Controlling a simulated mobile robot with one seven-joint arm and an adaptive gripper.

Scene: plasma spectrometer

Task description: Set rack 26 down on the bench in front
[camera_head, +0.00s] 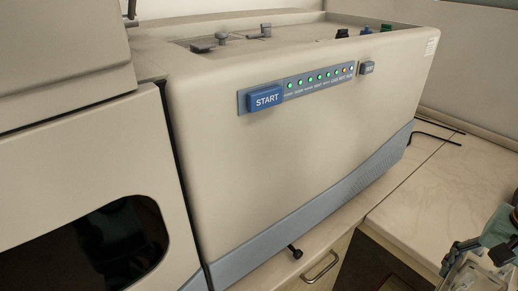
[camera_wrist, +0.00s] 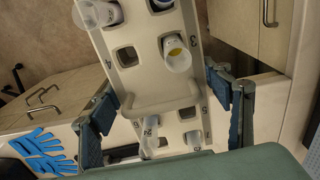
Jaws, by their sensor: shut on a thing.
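A pale grey rack (camera_wrist: 130,75) fills the middle of the wrist view. It has numbered square holes and holds several tubes, some capped or with coloured contents. A raised handle (camera_wrist: 158,104) crosses it. My gripper (camera_wrist: 162,98) has a blue-padded finger on each side of the rack and is shut on it; I cannot read a rack number 26. In the head view only part of my gripper (camera_head: 478,246) shows at the lower right edge, with a pale clear piece below it. The bench (camera_head: 440,200) is the light surface at right.
A large beige instrument (camera_head: 300,140) with a blue START button (camera_head: 265,98) and green lights fills the head view. Black cables (camera_head: 437,130) lie at the back of the bench. Blue gloves (camera_wrist: 38,145) lie on a surface at lower left. The visible bench top beside the instrument is mostly clear.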

